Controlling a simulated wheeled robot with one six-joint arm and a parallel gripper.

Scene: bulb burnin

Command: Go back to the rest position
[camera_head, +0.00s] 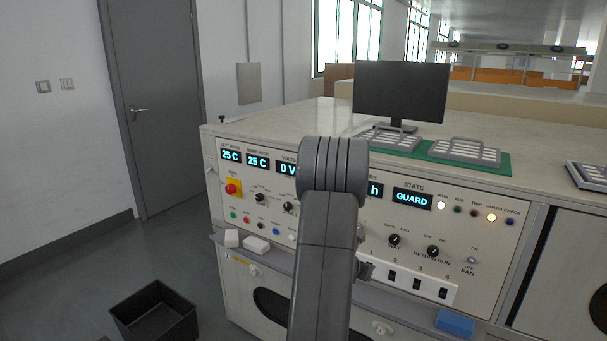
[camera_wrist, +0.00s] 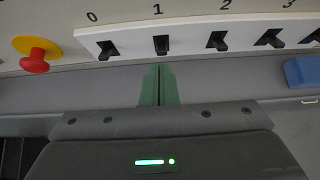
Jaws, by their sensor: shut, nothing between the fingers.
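My gripper (camera_wrist: 159,86) shows in the wrist view as two green fingers pressed together, shut and empty. They point at the grey ledge below the white switch strip (camera_wrist: 190,52), under the switch marked 1 (camera_wrist: 161,45). In the head view my raised arm stands in front of the console (camera_head: 480,284) and hides its middle. My fingers cannot be made out there. The state display (camera_head: 411,198) reads GUARD, and both left displays read 25 C. The voltage display (camera_head: 287,168) shows 0 V, partly covered.
A red knob on yellow (camera_wrist: 35,58) is left of the fingers; a blue block (camera_wrist: 302,72) lies right. White blocks (camera_head: 256,245) rest on the ledge's left. A black bin (camera_head: 155,314) stands on the floor. Trays (camera_head: 466,151) and a monitor (camera_head: 400,92) are on top. Left floor is mostly free.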

